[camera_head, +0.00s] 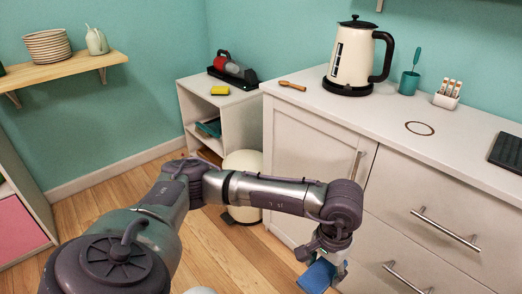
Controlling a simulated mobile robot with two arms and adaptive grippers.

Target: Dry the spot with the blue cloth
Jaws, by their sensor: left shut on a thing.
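The spot is a brown ring stain (420,128) on the white countertop, right of the kettle. My left arm reaches across the front of the cabinet, and its gripper (324,262) hangs low before the drawers, below the counter's level. It is shut on the blue cloth (317,277), which hangs at the bottom of the picture. The cloth is well apart from the stain. My right gripper is not in view.
A cream kettle (352,62) stands on the counter (384,105), with a wooden spoon (292,86), a teal cup (408,83), a small white holder (447,96) and a dark flat object (507,151). Drawer handles (445,230) stick out. A bin (243,162) stands behind my arm.

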